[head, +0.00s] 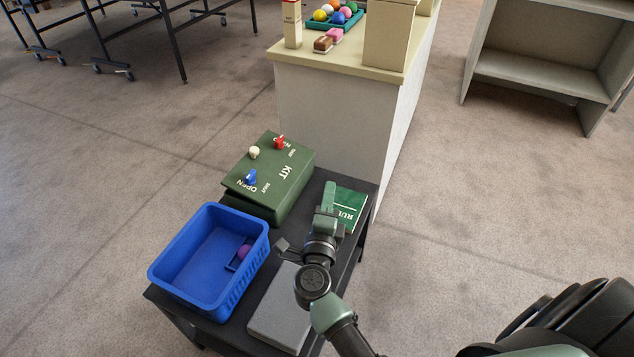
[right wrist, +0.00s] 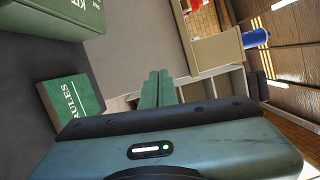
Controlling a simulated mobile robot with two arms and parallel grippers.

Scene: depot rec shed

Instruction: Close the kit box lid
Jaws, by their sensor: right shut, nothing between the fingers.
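The green kit box (head: 285,207) stands at the far left of a dark low table. Its lid (head: 273,170), lettered KIT and OPEN, lies over the box and looks slightly raised along its left edge; I cannot tell how wide the gap is. Small red (head: 279,142), cream (head: 254,152) and blue (head: 250,177) pieces are on the lid. A corner of the box shows in the right wrist view (right wrist: 60,14). My right gripper (head: 328,192) is shut and empty, right of the box and apart from it. Its fingers (right wrist: 157,88) are together. My left gripper is out of view.
A green RULES book (head: 347,203) lies beside my right gripper. A blue basket (head: 205,300) holding a purple ball (head: 244,251) stands at the table's left. A grey flat slab (head: 280,317) lies in front. A cabinet (head: 335,135) stands behind the table.

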